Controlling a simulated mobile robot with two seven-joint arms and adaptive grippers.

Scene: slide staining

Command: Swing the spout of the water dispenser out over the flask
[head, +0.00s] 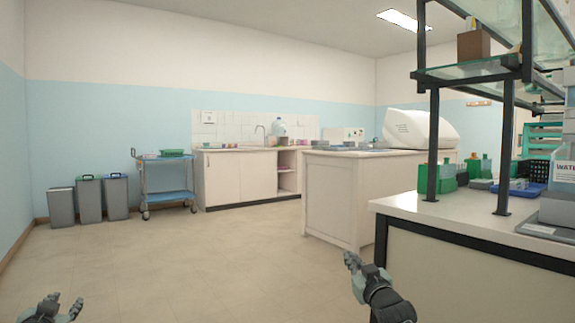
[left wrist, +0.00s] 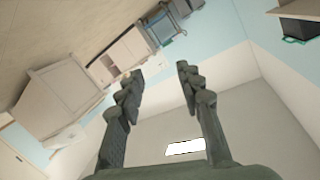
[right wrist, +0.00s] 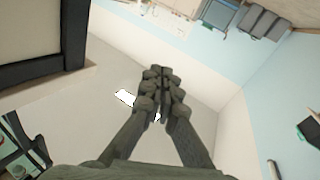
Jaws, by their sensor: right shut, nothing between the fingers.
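A clear bluish container with a white label starting "WAT" (head: 566,172) is cut off by the right edge of the head view. It stands on the near bench and looks like the water dispenser. Its spout cannot be made out, and I cannot identify a flask. My left gripper (head: 63,304) is low at the left of the head view, open and empty; its spread fingers show in the left wrist view (left wrist: 160,85). My right gripper (head: 354,266) is shut and empty, left of the near bench and well away from the container; its closed fingers show in the right wrist view (right wrist: 160,85).
The near bench (head: 420,207) carries a black-framed glass shelf (head: 470,70), green bottles (head: 447,172) and a dark blue rack (head: 528,188). A white island (head: 333,195) stands behind it. A blue cart (head: 166,178) and grey bins (head: 90,198) stand far left. The floor between is clear.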

